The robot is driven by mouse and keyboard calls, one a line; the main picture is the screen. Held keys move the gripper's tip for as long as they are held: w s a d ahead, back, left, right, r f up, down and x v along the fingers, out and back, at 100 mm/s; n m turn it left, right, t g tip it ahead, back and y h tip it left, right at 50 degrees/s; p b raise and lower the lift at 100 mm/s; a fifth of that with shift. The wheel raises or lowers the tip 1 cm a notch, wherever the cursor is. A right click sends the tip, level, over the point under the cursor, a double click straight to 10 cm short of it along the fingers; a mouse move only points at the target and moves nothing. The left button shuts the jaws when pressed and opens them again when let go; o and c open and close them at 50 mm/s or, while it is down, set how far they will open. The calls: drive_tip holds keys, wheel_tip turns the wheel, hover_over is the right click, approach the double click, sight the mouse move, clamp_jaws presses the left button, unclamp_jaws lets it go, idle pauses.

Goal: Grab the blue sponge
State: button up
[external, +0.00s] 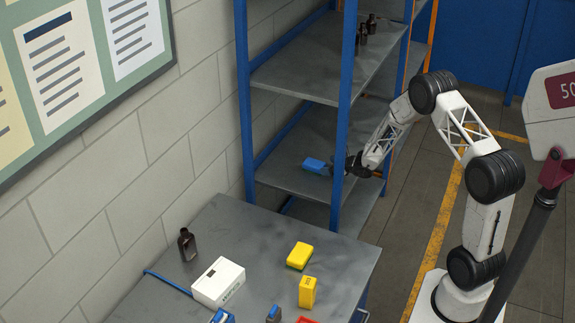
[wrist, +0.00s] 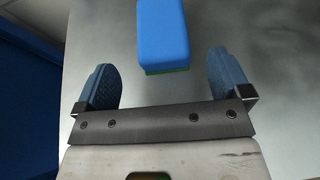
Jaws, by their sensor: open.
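The blue sponge (external: 314,164) lies on a middle shelf of the grey and blue rack. In the wrist view the blue sponge (wrist: 164,32) is at the top centre, with a thin green layer along its near edge. My gripper (wrist: 165,75) is open, with one blue finger pad on each side. The sponge is ahead of the fingertips and lies roughly midway between their lines, with nothing gripped. In the external view my gripper (external: 340,166) reaches over the shelf from the right, close to the sponge and partly hidden by the blue post.
The rack's blue front post (external: 341,120) stands near my gripper. The upper shelf (external: 320,70) is above and holds dark bottles (external: 366,30). The shelf around the sponge is clear.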

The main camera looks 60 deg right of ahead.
sight(320, 165)
drive_tip(key=shift+x, duration=2.45)
drive_tip(key=shift+d, duration=0.1)
drive_tip(key=c, duration=1)
drive_tip(key=shift+r, duration=0.15)
drive_tip(key=shift+r, duration=1.4)
drive_tip(key=shift+s+r, duration=0.2)
drive_tip(key=shift+r, duration=0.05)
drive_tip(key=s+a, duration=0.2)
drive_tip(key=s, duration=0.2)
drive_tip(key=s+a+r, duration=0.1)
drive_tip(key=s+a, duration=0.2)
drive_tip(key=s, duration=0.2)
drive_tip(key=s+a, duration=0.3)
drive_tip(key=s, duration=0.1)
drive_tip(key=shift+s+a+r, duration=0.15)
drive_tip(key=shift+r, duration=0.05)
